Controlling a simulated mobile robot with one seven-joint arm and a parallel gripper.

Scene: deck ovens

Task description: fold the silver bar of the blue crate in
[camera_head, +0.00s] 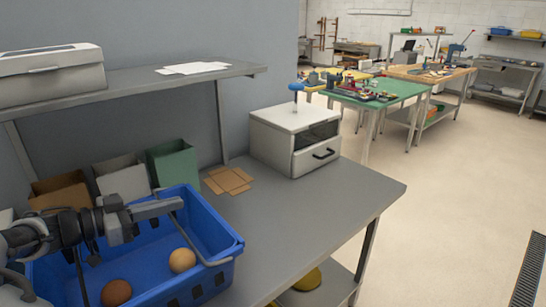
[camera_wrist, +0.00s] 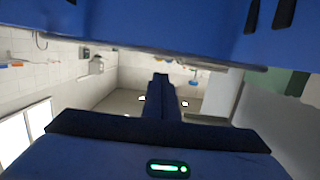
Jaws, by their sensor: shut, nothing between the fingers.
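The blue crate (camera_head: 222,228) stands at the left end of the grey table. Its silver bar (camera_head: 194,241) is a thin bent rod by the right side, running from near my fingertips down to the front right rim. My gripper (camera_head: 180,204) is shut and empty, reaching in from the left above the crate, its tips close to the bar's far end; I cannot tell whether they touch. In the wrist view my shut fingers (camera_wrist: 160,80) point away, below the blue crate wall (camera_wrist: 165,25). Two round things, one brown (camera_head: 116,292) and one tan (camera_head: 182,260), lie in the crate.
Brown, white and green boxes (camera_head: 172,165) stand behind the crate. A flat cardboard piece (camera_head: 228,181) and a white drawer unit (camera_head: 295,140) are farther along the table. A shelf (camera_head: 150,86) overhangs the back. The table's front right is clear.

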